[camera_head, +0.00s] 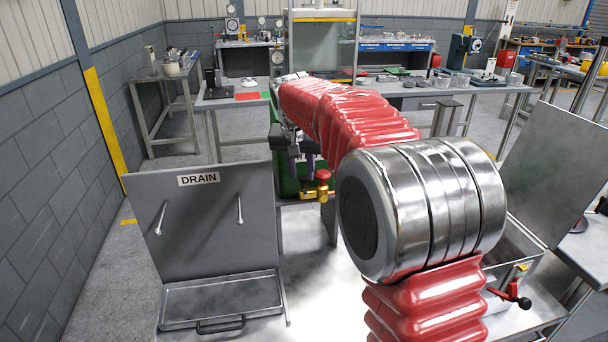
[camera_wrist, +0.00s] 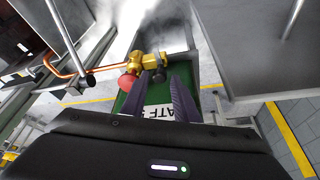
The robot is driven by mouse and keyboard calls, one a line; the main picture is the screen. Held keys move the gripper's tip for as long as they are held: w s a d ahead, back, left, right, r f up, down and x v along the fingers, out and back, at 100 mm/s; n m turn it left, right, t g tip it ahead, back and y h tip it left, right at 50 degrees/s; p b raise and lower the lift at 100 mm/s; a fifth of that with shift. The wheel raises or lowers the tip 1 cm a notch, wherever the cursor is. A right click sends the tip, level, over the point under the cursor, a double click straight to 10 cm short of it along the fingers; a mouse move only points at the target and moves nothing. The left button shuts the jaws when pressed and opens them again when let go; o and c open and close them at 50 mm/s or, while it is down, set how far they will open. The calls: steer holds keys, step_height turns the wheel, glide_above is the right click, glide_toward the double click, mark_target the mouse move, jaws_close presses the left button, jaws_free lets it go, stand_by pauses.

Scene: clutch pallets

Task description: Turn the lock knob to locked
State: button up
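No part is labelled as the lock knob, so I cannot tell for sure which it is. A brass valve with a round red knob (camera_head: 323,176) stands in front of a green container, just right of my gripper (camera_head: 304,158) in the head view. In the wrist view, the red knob (camera_wrist: 128,82) is left of my gripper (camera_wrist: 166,82), and the brass valve body (camera_wrist: 145,64) lies just beyond the fingertips. My two dark fingers are apart, with nothing seen between them. I cannot tell whether a fingertip touches the valve. Part of the valve is hidden behind the left finger.
A grey panel marked DRAIN (camera_head: 205,215) stands left of my arm, with a shallow tray (camera_head: 220,300) below. A copper pipe (camera_wrist: 75,72) runs left from the valve. A metal box with a raised lid (camera_head: 550,165) and a red-handled fitting (camera_head: 518,300) is at right.

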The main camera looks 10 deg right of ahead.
steer(key=shift+x, duration=1)
steer(key=shift+c, duration=0.6)
jaws_close()
